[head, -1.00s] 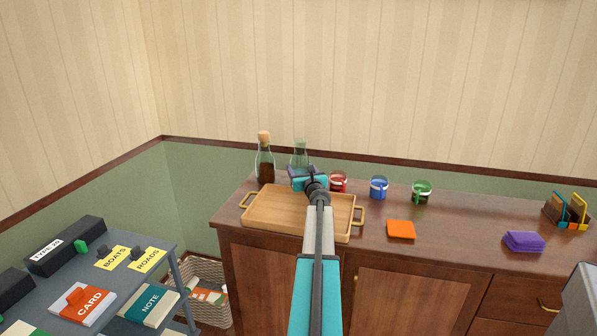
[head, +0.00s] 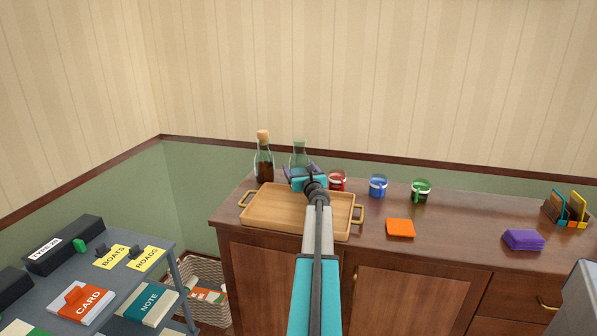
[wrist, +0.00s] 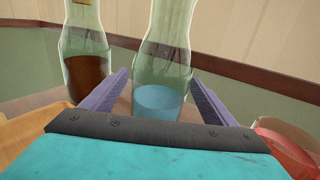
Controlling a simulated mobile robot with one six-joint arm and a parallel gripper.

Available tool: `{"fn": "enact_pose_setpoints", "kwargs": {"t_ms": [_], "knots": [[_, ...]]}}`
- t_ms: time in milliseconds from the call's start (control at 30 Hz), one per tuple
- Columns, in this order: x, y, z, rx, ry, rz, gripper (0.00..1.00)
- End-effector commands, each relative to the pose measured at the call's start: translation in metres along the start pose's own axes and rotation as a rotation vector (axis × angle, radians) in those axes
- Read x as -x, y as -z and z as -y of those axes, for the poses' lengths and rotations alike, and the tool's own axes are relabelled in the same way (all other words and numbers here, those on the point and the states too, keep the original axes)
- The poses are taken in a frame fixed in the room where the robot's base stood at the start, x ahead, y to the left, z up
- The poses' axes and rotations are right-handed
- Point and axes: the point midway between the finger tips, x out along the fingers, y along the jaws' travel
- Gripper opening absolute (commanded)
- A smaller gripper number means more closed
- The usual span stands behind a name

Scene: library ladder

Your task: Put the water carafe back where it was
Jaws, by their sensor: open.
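The water carafe (head: 300,153) is clear glass with some blue water inside and stands upright on the cabinet top behind the wooden tray. In the wrist view the water carafe (wrist: 163,85) stands between the two purple fingers. My gripper (head: 302,170) is open around its lower part; I cannot tell whether a finger touches it. In the head view my gripper hides the lower part of the carafe. My gripper (wrist: 155,92) also shows at the bottom of the wrist view.
A corked bottle of dark liquid (head: 264,160) stands close left of the carafe. The wooden tray (head: 285,210) is in front, empty. Red (head: 338,181), blue (head: 378,187) and green (head: 421,191) mugs stand to the right. An orange pad (head: 400,228) lies in front of them. The wall is close behind.

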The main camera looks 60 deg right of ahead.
Motion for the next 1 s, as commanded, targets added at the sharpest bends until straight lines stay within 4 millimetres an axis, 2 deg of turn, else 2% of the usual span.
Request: {"fn": "enact_pose_setpoints", "kwargs": {"t_ms": [167, 1000], "knots": [[0.000, -0.009, 0.000, 0.000, 0.000, 0.000, 0.81], [0.079, -0.006, -0.001, 0.001, 0.000, 0.000, 0.81]]}}
